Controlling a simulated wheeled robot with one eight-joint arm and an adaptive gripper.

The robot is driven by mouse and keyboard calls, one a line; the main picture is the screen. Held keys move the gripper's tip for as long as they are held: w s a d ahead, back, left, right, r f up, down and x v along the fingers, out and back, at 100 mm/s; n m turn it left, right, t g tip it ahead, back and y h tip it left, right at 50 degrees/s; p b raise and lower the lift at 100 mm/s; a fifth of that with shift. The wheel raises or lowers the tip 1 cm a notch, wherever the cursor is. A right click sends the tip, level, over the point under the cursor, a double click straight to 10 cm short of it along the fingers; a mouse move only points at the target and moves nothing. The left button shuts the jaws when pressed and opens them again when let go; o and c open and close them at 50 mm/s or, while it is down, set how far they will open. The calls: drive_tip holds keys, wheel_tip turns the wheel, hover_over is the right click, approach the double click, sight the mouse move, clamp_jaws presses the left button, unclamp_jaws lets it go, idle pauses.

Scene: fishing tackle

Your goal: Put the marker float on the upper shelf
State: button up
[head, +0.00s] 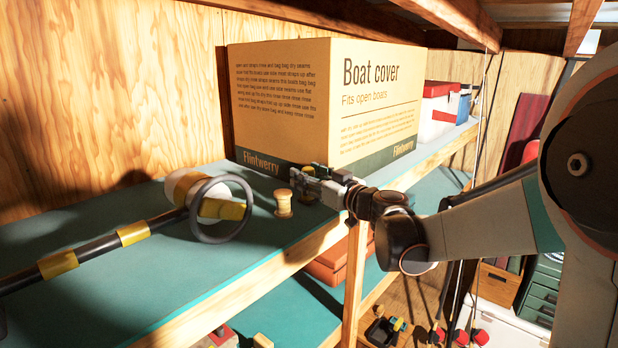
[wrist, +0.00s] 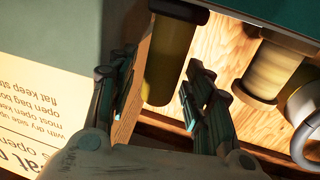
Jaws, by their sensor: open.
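A yellow cylinder with a dark end (wrist: 172,50), which looks like the marker float, stands close beside the cardboard box in the wrist view. In the head view only a small yellow part (head: 307,198) shows below my gripper, on the teal shelf (head: 120,262). My gripper (head: 302,178) is open in front of the box's lower corner. In the wrist view its two fingers (wrist: 160,85) lie on either side of the cylinder's near end. I cannot tell whether either finger touches it. A lower teal shelf (head: 285,312) shows beneath.
The Boat cover box (head: 285,95) stands close behind my gripper. A pale spool (head: 283,204) stands just left. A ringed, banded pole (head: 105,242) lies farther left. A red and white box (head: 437,112) stands at the shelf's far end. A wooden post (head: 354,275) supports the front edge.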

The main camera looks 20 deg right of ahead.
drive_tip(key=shift+w, duration=0.1)
drive_tip(key=shift+r, duration=0.2)
drive_tip(key=v, duration=1.2)
drive_tip(key=shift+p, duration=0.3)
